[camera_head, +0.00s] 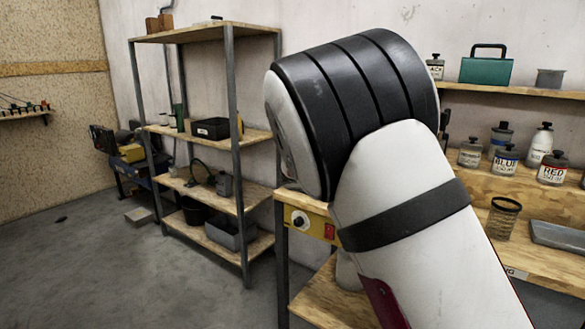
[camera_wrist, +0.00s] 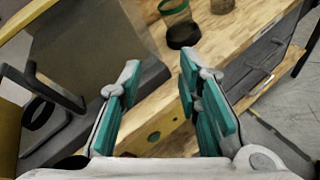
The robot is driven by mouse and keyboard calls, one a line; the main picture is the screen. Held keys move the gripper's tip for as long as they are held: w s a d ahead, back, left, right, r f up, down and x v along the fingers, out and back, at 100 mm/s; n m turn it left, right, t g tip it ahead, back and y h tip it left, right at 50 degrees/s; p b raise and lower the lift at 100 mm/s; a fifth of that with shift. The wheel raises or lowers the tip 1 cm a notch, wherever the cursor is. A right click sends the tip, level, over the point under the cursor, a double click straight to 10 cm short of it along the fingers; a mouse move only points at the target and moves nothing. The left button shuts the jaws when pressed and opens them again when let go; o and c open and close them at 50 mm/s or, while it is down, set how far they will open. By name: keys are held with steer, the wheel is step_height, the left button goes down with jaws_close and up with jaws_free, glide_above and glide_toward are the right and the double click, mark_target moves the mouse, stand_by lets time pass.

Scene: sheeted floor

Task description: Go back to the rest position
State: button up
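My gripper (camera_wrist: 160,72) shows in the wrist view with its two teal-padded fingers spread apart and nothing between them. Beyond the fingers lies a wooden bench top (camera_wrist: 218,62), seen at a tilt. In the head view my white and black arm fills the middle and right, raised in front of the workbench, and my gripper is hidden or out of that view.
The workbench (camera_head: 540,258) at right holds a mesh cup (camera_head: 502,218) and a grey tray (camera_head: 560,236). Labelled bottles, including a RED one (camera_head: 553,168), stand behind. A metal shelf unit (camera_head: 240,145) stands at left. The floor (camera_head: 90,265) at front left is mostly clear.

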steer(key=s+d+r+m+g+y+p, duration=0.25)
steer(key=s+m, duration=0.25)
steer(key=s, duration=0.6)
steer(key=s+d+r+m+g+y+p, duration=0.1)
steer(key=s+d+r+m+g+y, duration=0.25)
steer(key=s, duration=0.75)
steer(key=s+a+r+m+t+y+p, duration=0.1)
steer(key=s+a+m+y+p, duration=0.1)
steer(key=s, duration=1)
steer(key=s+a+r+m+t+y+p, duration=0.1)
steer(key=s+a+m+y, duration=0.3)
steer(key=s+m, duration=0.5)
steer(key=s+a+t+p, duration=0.1)
steer(key=s+a, duration=0.1)
steer(key=s, duration=0.2)
steer(key=shift+s+a+r, duration=0.2)
steer(key=shift+s+a, duration=0.05)
